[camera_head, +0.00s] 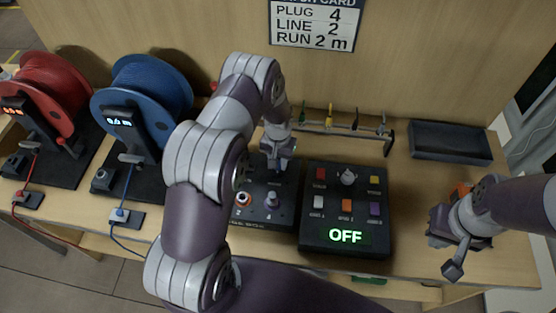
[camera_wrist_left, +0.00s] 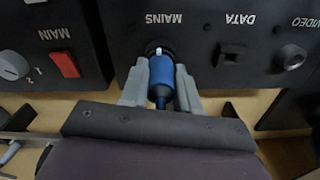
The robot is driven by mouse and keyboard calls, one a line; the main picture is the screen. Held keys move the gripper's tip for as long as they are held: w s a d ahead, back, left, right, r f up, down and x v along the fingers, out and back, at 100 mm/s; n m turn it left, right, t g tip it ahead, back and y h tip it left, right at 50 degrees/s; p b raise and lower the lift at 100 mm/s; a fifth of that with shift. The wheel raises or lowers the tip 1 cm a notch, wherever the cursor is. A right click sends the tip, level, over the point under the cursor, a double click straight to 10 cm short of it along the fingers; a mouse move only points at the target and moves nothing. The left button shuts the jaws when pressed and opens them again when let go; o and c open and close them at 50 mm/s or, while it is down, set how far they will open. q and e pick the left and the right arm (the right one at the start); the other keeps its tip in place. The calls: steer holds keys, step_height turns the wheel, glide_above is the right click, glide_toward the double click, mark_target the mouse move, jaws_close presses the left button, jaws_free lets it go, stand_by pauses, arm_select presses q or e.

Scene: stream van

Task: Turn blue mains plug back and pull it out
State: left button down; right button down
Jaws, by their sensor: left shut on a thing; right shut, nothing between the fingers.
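In the left wrist view the blue mains plug (camera_wrist_left: 161,78) sits at the round socket under the MAINS label on a black panel (camera_wrist_left: 210,25). A small white mark shows at its socket end. My left gripper (camera_wrist_left: 161,70) is shut on the blue plug, one grey finger on each side. In the head view my left gripper (camera_head: 278,152) is at the back of the black box (camera_head: 262,213), and the plug is hidden there. My right gripper (camera_head: 453,262) is shut and empty over the right part of the bench, apart from the boxes.
DATA (camera_wrist_left: 229,55) and VIDEO (camera_wrist_left: 290,57) sockets sit beside the plug. A control box (camera_head: 345,255) reads OFF. Red (camera_head: 50,85) and blue (camera_head: 150,90) cable reels stand at left. A rack (camera_head: 350,134) and a dark tray (camera_head: 450,142) are at the back. A card (camera_head: 315,25) hangs above.

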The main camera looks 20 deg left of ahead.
arm_select(q)
steer(key=shift+m, duration=0.6)
steer(key=shift+r, duration=0.1)
steer(key=shift+r+p, duration=1.05)
steer(key=shift+r, duration=0.45)
steer(key=shift+r, duration=0.1)
steer(key=shift+r+p, duration=1)
steer(key=shift+r, duration=0.4)
